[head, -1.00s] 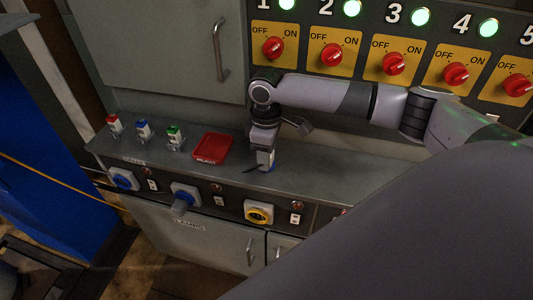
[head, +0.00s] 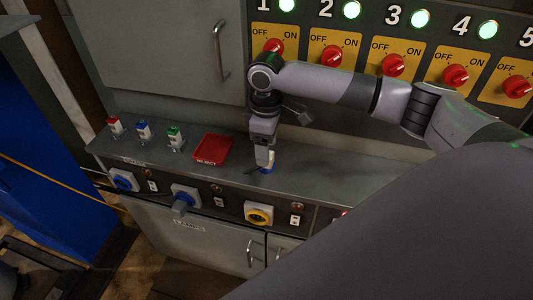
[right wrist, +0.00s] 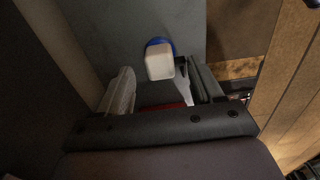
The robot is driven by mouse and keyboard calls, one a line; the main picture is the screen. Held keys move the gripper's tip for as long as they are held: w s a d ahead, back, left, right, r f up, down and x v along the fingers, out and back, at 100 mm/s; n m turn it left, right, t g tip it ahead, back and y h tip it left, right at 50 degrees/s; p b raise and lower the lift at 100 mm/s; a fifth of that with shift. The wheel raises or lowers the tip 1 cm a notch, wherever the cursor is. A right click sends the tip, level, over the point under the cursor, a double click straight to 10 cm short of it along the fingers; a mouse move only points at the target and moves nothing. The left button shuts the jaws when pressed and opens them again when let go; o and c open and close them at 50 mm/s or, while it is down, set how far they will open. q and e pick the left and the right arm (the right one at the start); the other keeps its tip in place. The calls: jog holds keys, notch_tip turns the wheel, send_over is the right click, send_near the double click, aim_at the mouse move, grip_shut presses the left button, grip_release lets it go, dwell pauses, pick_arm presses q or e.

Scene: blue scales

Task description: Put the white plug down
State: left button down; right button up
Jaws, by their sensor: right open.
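The white plug (right wrist: 160,64), with a blue end, shows in the right wrist view against the grey counter top, just beyond my fingers. In the head view, the plug (head: 268,167) stands on the counter right below my right gripper (head: 264,160), partly hidden by it. In the right wrist view, my right gripper (right wrist: 153,88) is open, its fingers apart on either side near the plug. My left gripper is not in view.
A red tray (head: 212,149) lies left of the gripper. Red (head: 115,126), blue (head: 144,131) and green (head: 175,138) topped plugs stand further left. Sockets (head: 258,214) line the counter's front. Red switches (head: 333,55) are on the panel behind. The counter right of the gripper is clear.

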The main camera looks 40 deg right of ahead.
notch_tip(320, 180, up, 8)
jog(key=s+a+f+t+y, duration=0.2)
jog(key=a+f+t+y, duration=0.1)
jog(key=a+f, duration=0.5)
jog(key=s+a+f+t+y, duration=0.3)
jog(key=a+f, duration=0.4)
jog(key=a, duration=0.4)
jog(key=s+d+f+m+t+h, duration=0.3)
jog(key=s+d+f, duration=0.6)
jog(key=s, duration=0.4)
jog(key=f+m+t, duration=0.1)
jog(key=m, duration=0.1)
jog(key=shift+s+d+f+m+t+h, duration=0.15)
jog(key=shift+s+d+m+t+h, duration=0.15)
jog(key=shift+h, duration=0.1)
jog(key=shift+r+p, duration=0.35)
jog(key=shift+p, duration=0.1)
